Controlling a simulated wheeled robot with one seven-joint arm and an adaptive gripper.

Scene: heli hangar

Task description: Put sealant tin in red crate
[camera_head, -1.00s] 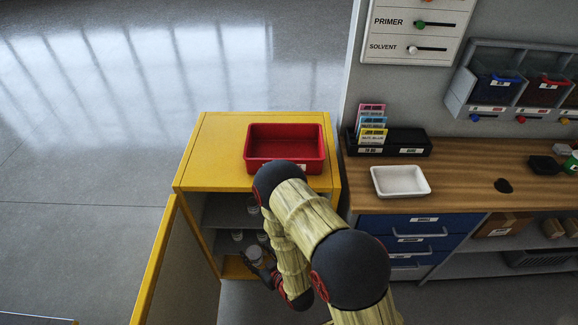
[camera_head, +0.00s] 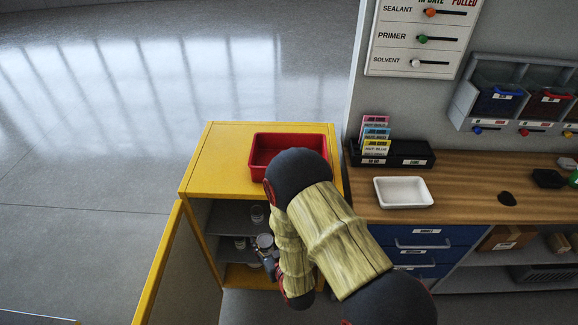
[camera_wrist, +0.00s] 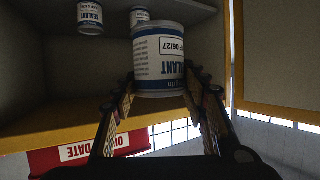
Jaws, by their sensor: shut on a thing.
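The sealant tin (camera_wrist: 160,62) is white and blue with a date label, and appears upside down in the wrist view. My gripper (camera_wrist: 162,92) is shut on it, one finger on each side. In the head view, the tin (camera_head: 265,241) and my gripper (camera_head: 268,262) are at the open front of the yellow cabinet, below its top. The red crate (camera_head: 257,155) sits on the cabinet top, partly hidden by my arm; its visible inside looks empty. It also shows in the wrist view (camera_wrist: 50,160), with a label.
Other tins stand inside the yellow cabinet (camera_head: 222,150); two sealant tins (camera_wrist: 90,17) show in the wrist view. The cabinet door (camera_head: 172,270) is open at the left. A workbench (camera_head: 460,190) with a white tray (camera_head: 404,204) stands to the right.

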